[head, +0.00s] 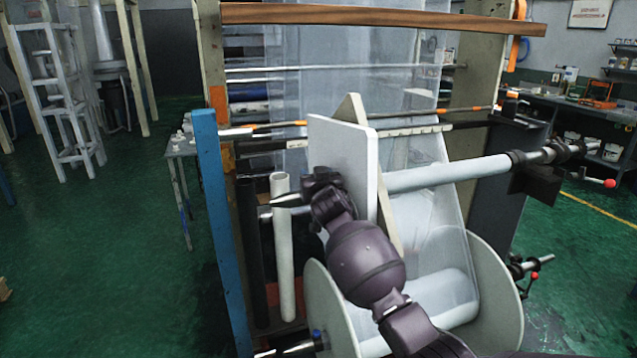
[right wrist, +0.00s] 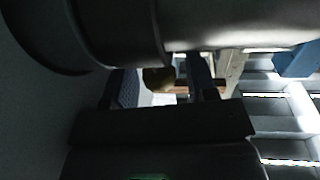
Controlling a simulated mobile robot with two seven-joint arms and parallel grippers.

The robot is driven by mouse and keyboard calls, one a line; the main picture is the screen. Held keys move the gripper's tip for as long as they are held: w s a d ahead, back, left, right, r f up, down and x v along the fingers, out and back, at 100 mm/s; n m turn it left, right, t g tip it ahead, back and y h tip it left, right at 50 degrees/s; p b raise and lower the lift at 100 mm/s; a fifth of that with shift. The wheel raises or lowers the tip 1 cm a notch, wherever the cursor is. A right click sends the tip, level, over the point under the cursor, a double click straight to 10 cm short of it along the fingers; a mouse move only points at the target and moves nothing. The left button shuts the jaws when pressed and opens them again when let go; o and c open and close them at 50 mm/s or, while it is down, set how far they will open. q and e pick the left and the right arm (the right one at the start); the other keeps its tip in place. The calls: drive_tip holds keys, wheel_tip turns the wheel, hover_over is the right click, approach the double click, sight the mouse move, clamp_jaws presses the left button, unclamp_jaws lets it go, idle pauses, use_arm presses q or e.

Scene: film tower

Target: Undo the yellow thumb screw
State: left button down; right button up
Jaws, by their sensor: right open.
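The yellow thumb screw (right wrist: 158,79) shows in the right wrist view as a small, dim yellow-brown knob, partly cut off by the round part above it. In the head view I cannot make it out. My right gripper (head: 284,200) reaches the left end of the upper roller (head: 450,174), beside the white plate (head: 343,160). In the right wrist view its open fingers (right wrist: 163,92) appear on either side of the yellow knob. I cannot tell whether they touch it. My left gripper is not in view.
A blue post (head: 220,230) stands left of the gripper, with a white tube (head: 283,250) close below it. A large grey disc (head: 333,310) and film (head: 425,225) lie below and right. The green floor (head: 90,250) at left is mostly clear.

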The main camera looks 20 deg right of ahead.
drive_tip(key=s+a, duration=0.1)
drive_tip(key=s, duration=0.9)
drive_tip(key=shift+s, duration=0.3)
